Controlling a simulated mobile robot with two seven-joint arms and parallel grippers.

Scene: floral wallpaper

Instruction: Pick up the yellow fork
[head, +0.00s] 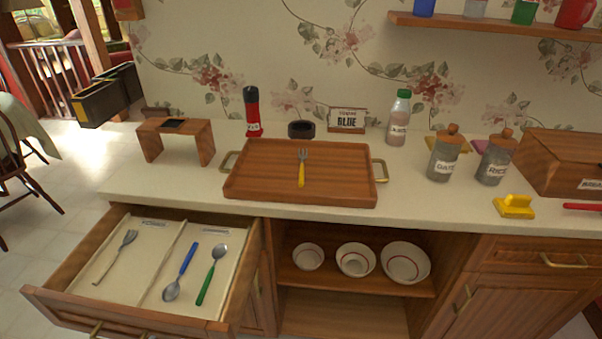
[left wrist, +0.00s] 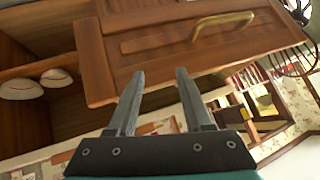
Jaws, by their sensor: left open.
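The yellow fork (head: 302,170) lies on the wooden tray (head: 255,189) on the counter, its yellow handle toward the front and its grey tines toward the wall. My left gripper (left wrist: 160,72) shows only in the left wrist view. Its two dark fingers are apart with nothing between them. Beyond the fingertips is a wooden front with a brass handle (left wrist: 222,22). The fork is not in the left wrist view. My right gripper is in neither view.
An open drawer (head: 155,224) holds a grey fork (head: 116,257), a blue spoon (head: 180,272) and a green spoon (head: 212,274). A red bottle (head: 252,110) and a small wooden stand (head: 175,140) are near the tray. Jars (head: 445,155) stand right of it.

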